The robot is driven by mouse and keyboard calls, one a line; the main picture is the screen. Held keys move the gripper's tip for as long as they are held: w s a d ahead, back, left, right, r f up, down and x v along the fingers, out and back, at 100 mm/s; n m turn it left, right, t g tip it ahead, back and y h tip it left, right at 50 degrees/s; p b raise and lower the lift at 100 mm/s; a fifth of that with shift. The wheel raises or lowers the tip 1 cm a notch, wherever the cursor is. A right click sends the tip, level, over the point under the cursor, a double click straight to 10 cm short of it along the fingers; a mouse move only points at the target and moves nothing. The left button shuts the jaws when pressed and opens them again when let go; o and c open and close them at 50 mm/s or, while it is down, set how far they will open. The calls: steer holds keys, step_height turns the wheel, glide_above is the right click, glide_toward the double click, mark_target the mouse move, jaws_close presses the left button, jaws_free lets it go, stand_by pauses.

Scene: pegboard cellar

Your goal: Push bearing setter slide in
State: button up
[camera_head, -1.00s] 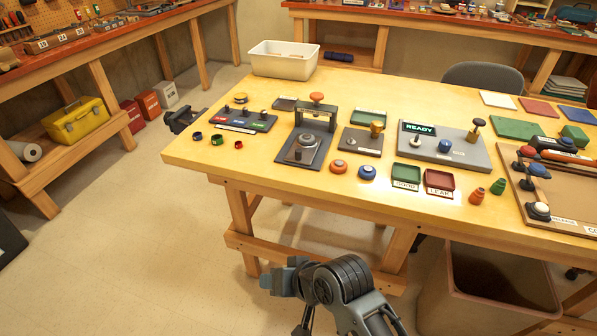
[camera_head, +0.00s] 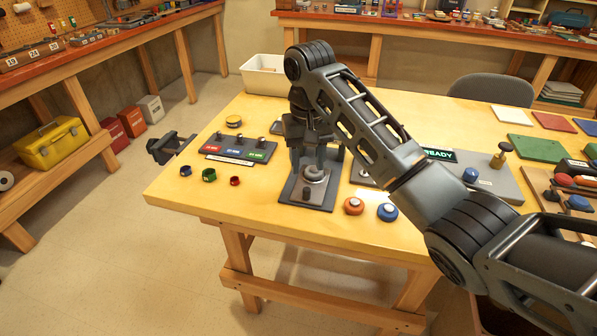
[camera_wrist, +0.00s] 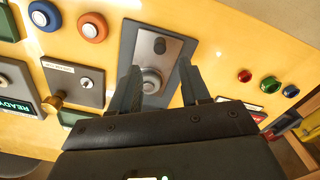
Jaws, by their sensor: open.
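The bearing setter (camera_head: 287,200) stands on the table as a dark base with an upright frame, which my arm now mostly hides. Its grey slide (camera_head: 317,196) extends toward the table's front edge, with a round seat and a small dark knob. In the wrist view the slide (camera_wrist: 174,50), its knob (camera_wrist: 160,45) and the round seat (camera_wrist: 152,80) lie ahead of my fingers. My gripper (camera_head: 309,166) is open and points down over the setter, around the seat's area. Contact cannot be told.
A three-post block (camera_head: 240,148) and small coloured rings (camera_head: 209,175) are on the left. Orange (camera_head: 353,206) and blue (camera_head: 387,212) round pieces lie just right of the setter. A clamp (camera_head: 170,147) sits at the table's left edge. A white bin (camera_head: 262,78) stands behind.

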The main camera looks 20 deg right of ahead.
mark_target(307, 189)
steer(key=shift+f, duration=3.8)
jaws_close()
